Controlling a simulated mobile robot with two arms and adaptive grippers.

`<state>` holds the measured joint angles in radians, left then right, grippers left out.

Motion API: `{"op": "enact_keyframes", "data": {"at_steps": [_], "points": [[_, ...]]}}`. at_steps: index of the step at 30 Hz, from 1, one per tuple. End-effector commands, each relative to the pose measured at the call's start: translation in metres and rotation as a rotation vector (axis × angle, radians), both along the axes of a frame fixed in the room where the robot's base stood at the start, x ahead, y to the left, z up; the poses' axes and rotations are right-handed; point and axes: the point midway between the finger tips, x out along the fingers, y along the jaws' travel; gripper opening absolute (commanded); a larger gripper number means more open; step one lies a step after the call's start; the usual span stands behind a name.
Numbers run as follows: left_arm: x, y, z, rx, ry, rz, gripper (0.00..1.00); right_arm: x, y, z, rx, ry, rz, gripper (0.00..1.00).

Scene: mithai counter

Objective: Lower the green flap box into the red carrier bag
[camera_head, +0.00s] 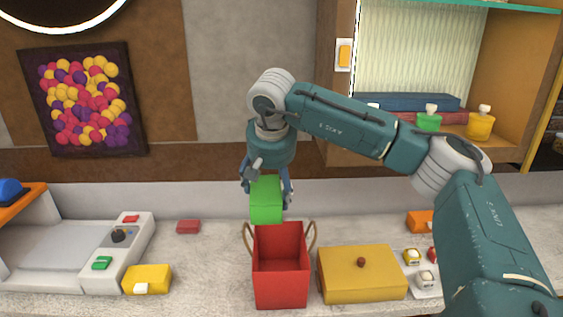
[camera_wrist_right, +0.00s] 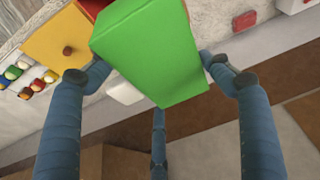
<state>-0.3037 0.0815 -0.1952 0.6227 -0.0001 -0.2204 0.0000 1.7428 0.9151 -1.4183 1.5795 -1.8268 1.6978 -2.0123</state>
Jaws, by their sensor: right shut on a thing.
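The green flap box (camera_head: 266,199) is held in my right gripper (camera_head: 266,190), above the counter. In the right wrist view the green box (camera_wrist_right: 150,50) fills the space between the gripper's fingers (camera_wrist_right: 155,75). The red carrier bag (camera_head: 281,266) stands upright and open on the counter, with a brown handle at each side. The box is over the bag's back edge, and its lower end shows just above the rim. I cannot tell how far behind the opening it is. My left gripper is not in view.
A yellow box with a knob (camera_head: 361,273) stands close to the bag's right. A small yellow box (camera_head: 147,279) and a scale-like machine (camera_head: 110,255) are at the left. A small red box (camera_head: 188,227) lies further back. The counter just left of the bag is clear.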

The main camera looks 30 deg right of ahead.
Motion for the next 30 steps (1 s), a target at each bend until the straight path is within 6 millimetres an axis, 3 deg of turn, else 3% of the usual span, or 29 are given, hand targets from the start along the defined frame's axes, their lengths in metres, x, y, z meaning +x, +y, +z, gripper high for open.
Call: {"op": "enact_keyframes", "data": {"at_steps": [3, 6, 18, 30], "points": [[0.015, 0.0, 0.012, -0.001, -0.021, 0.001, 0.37, 0.009, -0.025, 0.008, 0.002, 0.0, -0.023, 0.49], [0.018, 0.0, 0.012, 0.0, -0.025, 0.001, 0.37, 0.012, -0.034, 0.007, 0.001, 0.0, -0.029, 0.49], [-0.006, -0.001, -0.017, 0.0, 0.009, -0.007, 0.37, 0.013, -0.035, -0.024, 0.001, -0.001, -0.03, 0.49], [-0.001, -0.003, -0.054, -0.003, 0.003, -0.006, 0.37, 0.012, -0.034, -0.067, 0.002, -0.002, -0.03, 0.49]]}}
